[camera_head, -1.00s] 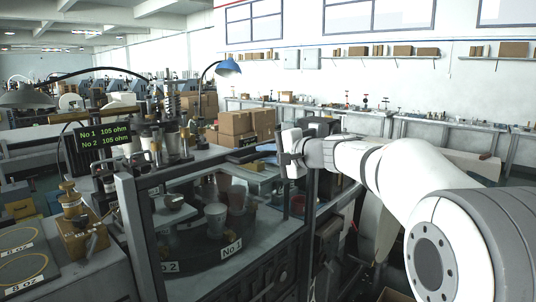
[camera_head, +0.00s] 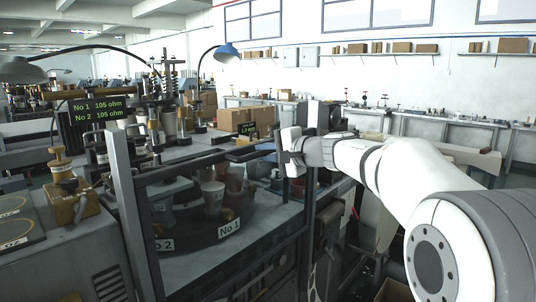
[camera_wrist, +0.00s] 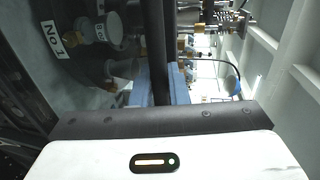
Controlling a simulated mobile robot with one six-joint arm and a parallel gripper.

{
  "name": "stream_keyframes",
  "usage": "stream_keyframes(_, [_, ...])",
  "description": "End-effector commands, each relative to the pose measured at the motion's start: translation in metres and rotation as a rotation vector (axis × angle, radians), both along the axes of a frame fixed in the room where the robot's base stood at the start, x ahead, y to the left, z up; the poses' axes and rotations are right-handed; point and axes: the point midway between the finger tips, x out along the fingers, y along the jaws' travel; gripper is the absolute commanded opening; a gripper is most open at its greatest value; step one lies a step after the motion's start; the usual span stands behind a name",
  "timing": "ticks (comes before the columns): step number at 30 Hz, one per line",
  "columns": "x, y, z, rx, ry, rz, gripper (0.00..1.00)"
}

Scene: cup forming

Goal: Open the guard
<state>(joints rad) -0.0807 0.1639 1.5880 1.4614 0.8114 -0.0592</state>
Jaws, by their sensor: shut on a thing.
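The guard (camera_head: 235,156) is a dark-framed, see-through panel on the near side of the forming machine. Behind it, pale cups (camera_head: 213,192) stand on a dark round table with labels No 1 (camera_head: 229,228) and No 2. My gripper (camera_head: 284,150) is at the right end of the guard's upper rail, shut on the frame. In the wrist view a dark bar (camera_wrist: 160,45) runs into my gripper (camera_wrist: 163,100). The fingertips are mostly hidden by the gripper body. How far the guard stands open I cannot tell.
An upright frame post (camera_head: 126,205) stands at the left, a green-lettered display (camera_head: 95,110) behind it. Brown boxes (camera_head: 240,118) stand beyond the machine. A brass-coloured fitting (camera_head: 67,192) is on the bench at left. Wall benches are far off.

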Motion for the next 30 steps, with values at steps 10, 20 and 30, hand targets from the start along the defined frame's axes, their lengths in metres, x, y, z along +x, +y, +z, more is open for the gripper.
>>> stream_keyframes(10, [0.000, 0.001, -0.094, -0.002, 0.001, 0.002, 0.00])
stream_keyframes(20, [0.000, 0.001, -0.171, -0.001, 0.002, 0.003, 0.00])
stream_keyframes(30, [0.000, 0.001, -0.252, 0.000, 0.003, 0.004, 0.00])
